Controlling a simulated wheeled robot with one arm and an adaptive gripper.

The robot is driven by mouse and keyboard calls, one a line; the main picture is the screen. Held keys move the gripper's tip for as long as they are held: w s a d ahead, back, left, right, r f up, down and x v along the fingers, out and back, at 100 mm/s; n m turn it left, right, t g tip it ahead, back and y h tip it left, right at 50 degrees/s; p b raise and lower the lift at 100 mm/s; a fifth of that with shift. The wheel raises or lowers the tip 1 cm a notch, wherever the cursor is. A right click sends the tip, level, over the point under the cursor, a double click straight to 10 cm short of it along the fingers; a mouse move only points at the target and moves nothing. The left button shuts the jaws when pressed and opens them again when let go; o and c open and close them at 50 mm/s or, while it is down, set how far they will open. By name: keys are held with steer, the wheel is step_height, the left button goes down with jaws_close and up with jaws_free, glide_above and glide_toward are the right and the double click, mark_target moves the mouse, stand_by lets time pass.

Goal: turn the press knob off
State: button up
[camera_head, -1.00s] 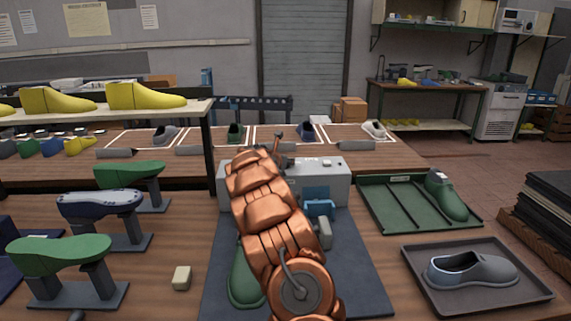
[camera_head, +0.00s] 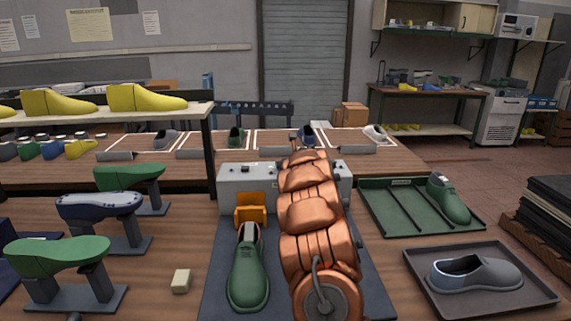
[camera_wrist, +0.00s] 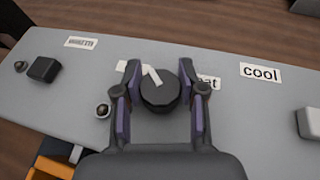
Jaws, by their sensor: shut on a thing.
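The press's grey control box (camera_head: 232,178) stands at the back of the dark mat in the head view. In the wrist view its knob (camera_wrist: 160,96) is black and faceted, with a white pointer tilted to the upper left. My gripper (camera_wrist: 160,76) has one finger on each side of the knob and is shut on it. A "cool" label (camera_wrist: 261,73) lies to the right. A label ending in "at" (camera_wrist: 209,83) is partly behind the right finger. Another white label (camera_wrist: 124,66) is mostly hidden by the left finger. In the head view my arm hides the gripper and knob.
An orange press part (camera_head: 251,209) and a green shoe (camera_head: 249,272) are left of my arm. The panel also has a small black block (camera_wrist: 44,69) and a round button (camera_wrist: 103,110). Trays (camera_head: 408,257) stand right; lasts on stands (camera_head: 60,252) stand left.

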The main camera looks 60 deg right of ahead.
steer(key=shift+w+r+n+t+y, duration=0.1)
steer(key=shift+n+t+y, duration=0.2)
steer(key=shift+n, duration=0.1)
steer(key=o, duration=1.2)
steer(key=shift+c, duration=0.2)
steer(key=v, duration=1.2)
steer(key=shift+d, duration=0.1)
